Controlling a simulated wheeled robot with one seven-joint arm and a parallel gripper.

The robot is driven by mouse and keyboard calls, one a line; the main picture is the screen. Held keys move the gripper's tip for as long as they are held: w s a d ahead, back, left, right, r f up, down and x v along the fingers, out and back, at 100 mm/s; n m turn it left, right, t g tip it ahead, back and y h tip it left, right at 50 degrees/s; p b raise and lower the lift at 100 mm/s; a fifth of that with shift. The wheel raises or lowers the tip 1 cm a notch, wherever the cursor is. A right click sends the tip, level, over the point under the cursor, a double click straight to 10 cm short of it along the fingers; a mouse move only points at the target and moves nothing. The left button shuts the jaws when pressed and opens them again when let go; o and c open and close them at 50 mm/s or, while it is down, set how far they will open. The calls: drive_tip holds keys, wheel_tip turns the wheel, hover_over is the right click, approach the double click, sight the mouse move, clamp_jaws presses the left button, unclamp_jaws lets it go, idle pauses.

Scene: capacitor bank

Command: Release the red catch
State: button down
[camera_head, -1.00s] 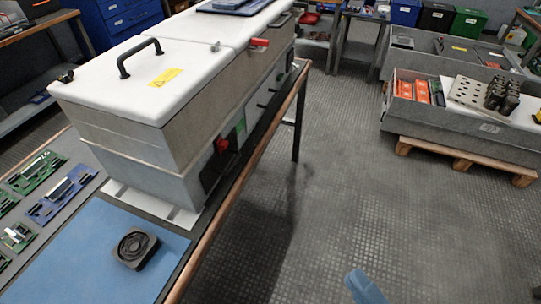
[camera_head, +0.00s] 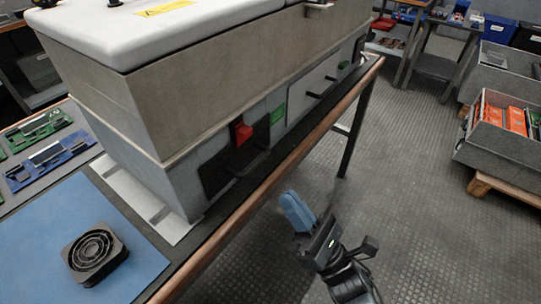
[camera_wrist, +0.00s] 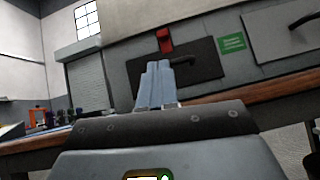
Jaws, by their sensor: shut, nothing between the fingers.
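The red catch (camera_head: 240,131) sits on a dark panel (camera_head: 221,171) on the front side of the grey cabinet (camera_head: 165,120). In the wrist view the red catch (camera_wrist: 164,40) shows just above my fingertips, on the dark panel (camera_wrist: 203,62) with a black handle (camera_wrist: 184,62). My gripper (camera_head: 297,211) is in front of the cabinet, to the right of the bench edge and apart from the catch. Its blue fingers (camera_wrist: 155,85) are together and empty, pointing up toward the panel. The fingers hide part of the panel in the wrist view.
The bench's wooden edge (camera_head: 265,162) runs between my gripper and the cabinet. A green label (camera_head: 278,114) is beside the panel. A black fan (camera_head: 94,256) lies on a blue mat (camera_head: 35,262).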

sight(249, 133)
drive_tip(key=w+n, duration=0.1)
drive_tip(key=w+n+g+y, duration=0.1)
drive_tip(key=shift+a+f+n, duration=0.15)
drive_tip(key=shift+a+n, duration=0.15)
drive_tip(key=shift+a, duration=0.05)
drive_tip(key=p+x, duration=0.1)
drive_tip(key=x, duration=0.9)
drive_tip(key=shift+r, duration=1.4)
drive_tip(key=shift+d, duration=0.1)
